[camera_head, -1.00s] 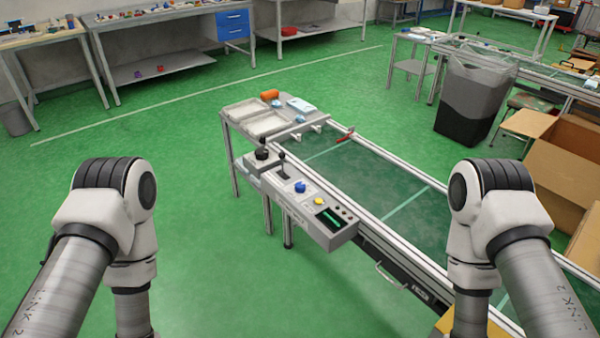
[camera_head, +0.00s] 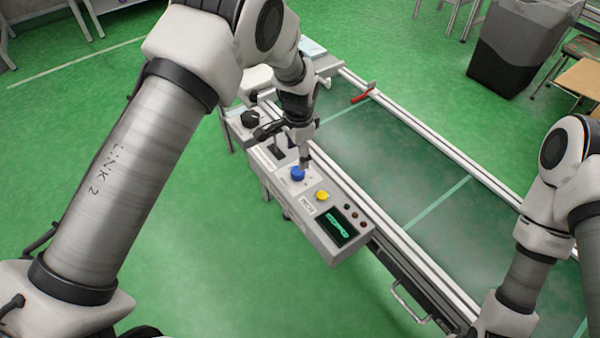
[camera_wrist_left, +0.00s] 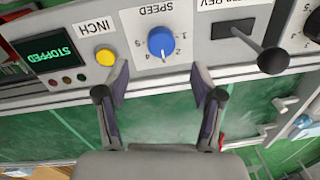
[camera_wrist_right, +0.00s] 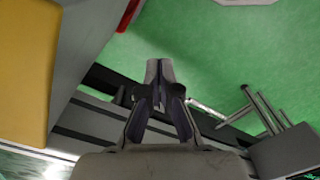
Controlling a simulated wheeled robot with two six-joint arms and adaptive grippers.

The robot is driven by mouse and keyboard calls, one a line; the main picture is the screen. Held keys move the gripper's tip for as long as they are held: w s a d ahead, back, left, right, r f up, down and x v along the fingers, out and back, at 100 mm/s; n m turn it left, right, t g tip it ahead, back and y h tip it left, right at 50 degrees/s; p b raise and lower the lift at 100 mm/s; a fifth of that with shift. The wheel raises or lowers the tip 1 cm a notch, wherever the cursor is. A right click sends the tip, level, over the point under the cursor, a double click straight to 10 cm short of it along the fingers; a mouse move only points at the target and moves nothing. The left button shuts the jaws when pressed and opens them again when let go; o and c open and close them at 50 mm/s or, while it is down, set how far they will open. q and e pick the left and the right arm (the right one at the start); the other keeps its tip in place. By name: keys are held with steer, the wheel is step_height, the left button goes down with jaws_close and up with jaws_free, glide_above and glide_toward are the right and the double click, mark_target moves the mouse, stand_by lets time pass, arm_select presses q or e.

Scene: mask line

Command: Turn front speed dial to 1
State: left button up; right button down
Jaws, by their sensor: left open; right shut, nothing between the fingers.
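The blue speed dial (camera_head: 298,174) sits on the grey control panel (camera_head: 318,241). In the left wrist view, the dial (camera_wrist_left: 161,42) is under the upside-down SPEED label, with small numbers around it; its exact setting is too small to tell. My left gripper (camera_head: 305,160) is close to the dial in the head view. In the left wrist view, my left gripper (camera_wrist_left: 160,82) is open, its fingertips apart and just short of the dial, with nothing between them. My right gripper (camera_wrist_right: 158,68) is shut and empty, away from the panel; the head view shows only its arm.
A yellow INCH button (camera_wrist_left: 105,57) and a display reading STOPPED (camera_wrist_left: 51,55) are on one side of the dial. A black lever (camera_wrist_left: 272,60) is on the other. A black knob (camera_head: 250,118) is farther along. The conveyor (camera_head: 400,165) runs behind the panel.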

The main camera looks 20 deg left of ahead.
mark_target(298, 170)
arm_select(q)
steer(key=f, duration=0.5)
steer(key=w+f, duration=0.1)
steer(key=f, duration=0.1)
steer(key=shift+f, duration=0.25)
steer(key=shift+s+a, duration=0.1)
steer(key=shift+s, duration=0.05)
steer(key=c, duration=1.1)
